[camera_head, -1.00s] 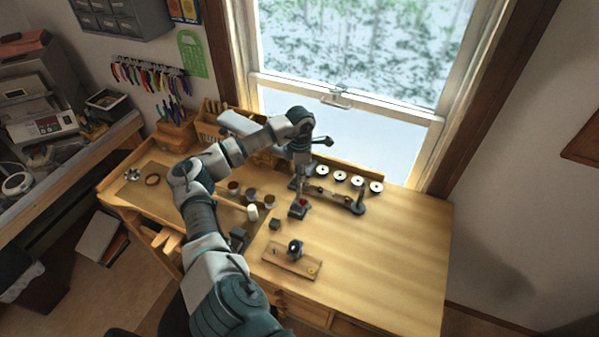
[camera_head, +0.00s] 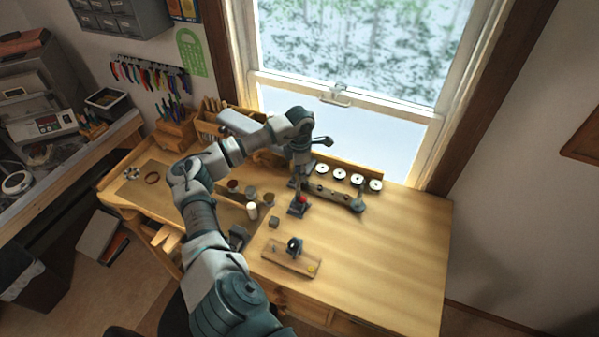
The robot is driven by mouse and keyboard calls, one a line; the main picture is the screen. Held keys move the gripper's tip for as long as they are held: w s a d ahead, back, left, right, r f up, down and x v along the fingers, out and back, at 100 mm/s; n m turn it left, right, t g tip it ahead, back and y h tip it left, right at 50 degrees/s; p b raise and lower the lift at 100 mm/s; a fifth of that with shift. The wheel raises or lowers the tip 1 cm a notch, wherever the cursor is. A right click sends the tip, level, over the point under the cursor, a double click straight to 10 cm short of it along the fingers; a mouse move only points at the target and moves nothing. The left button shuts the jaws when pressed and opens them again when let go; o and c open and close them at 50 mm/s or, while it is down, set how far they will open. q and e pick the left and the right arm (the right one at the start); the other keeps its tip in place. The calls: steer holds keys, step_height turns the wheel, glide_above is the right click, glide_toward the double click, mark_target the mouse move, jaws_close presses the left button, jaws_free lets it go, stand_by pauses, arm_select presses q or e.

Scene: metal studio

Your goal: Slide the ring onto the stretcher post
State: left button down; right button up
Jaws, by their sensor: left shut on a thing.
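My left gripper (camera_head: 299,184) points down over the middle of the bench, at the end of my left arm. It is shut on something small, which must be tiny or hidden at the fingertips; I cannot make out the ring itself. Right below the fingertips stands a small dark stand (camera_head: 297,211) with a red part (camera_head: 302,200) at its top; it looks like the stretcher. Its post is thin and partly hidden by the gripper, so I cannot tell whether the ring is around it or above it. My right gripper is not in view.
The wooden bench (camera_head: 390,255) is clear at the right.

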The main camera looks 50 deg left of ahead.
arm_select(q)
steer(key=shift+f, duration=0.4)
steer(key=shift+f+b, duration=0.2)
steer(key=shift+b, duration=0.15)
steer(key=shift+f, duration=0.35)
steer(key=shift+f+b, duration=0.35)
steer(key=shift+b, duration=0.05)
steer(key=c, duration=0.9)
jaws_free()
step_height(320, 180, up, 12)
steer(key=shift+f, duration=0.1)
